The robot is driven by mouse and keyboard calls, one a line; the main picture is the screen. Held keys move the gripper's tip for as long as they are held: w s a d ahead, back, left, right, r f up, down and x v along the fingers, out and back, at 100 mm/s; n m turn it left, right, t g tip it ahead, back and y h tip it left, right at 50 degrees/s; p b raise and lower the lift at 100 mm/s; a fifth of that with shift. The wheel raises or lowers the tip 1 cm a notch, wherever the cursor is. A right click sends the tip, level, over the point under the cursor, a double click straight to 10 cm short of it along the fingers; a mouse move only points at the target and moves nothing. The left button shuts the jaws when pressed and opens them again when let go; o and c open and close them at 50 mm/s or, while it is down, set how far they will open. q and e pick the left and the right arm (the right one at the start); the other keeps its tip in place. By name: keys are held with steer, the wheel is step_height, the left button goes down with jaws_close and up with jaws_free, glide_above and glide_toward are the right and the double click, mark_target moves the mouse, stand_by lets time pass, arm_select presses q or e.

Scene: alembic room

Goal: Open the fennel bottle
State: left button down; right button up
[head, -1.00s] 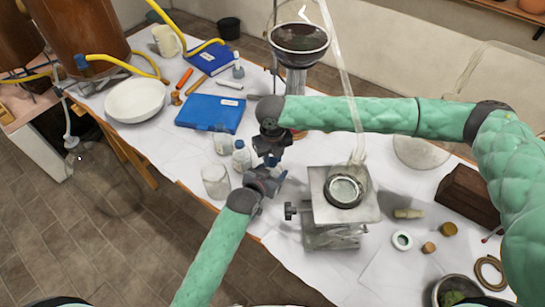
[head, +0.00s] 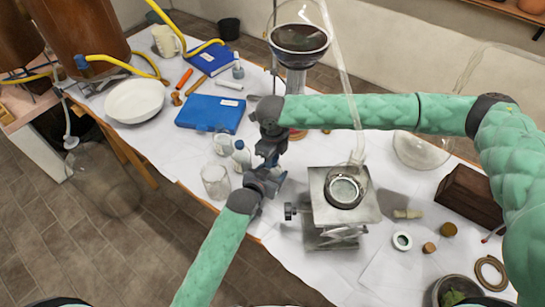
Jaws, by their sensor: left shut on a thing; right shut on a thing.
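My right gripper (head: 270,163) reaches in from the right and points down. My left gripper (head: 274,180) comes up from below, and the two meet over the table's front edge. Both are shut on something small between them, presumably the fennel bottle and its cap. The jaws and wrists hide it, so I cannot tell whether the cap is on or off. A small clear bottle with a blue top (head: 241,156) stands on the table just left of the grippers. No label on it can be read.
Glass jars (head: 215,181) stand left of the grippers. A metal lab jack (head: 338,215) stands close on the right. A tall glass apparatus (head: 298,45) rises behind my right arm.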

steer(key=shift+r, duration=0.45)
steer(key=shift+r, duration=0.35)
steer(key=shift+r, duration=0.45)
steer(key=shift+r, duration=1.85)
arm_select(q)
steer(key=shift+c, duration=1.5)
jaws_free()
arm_select(e)
steer(key=shift+r, duration=0.1)
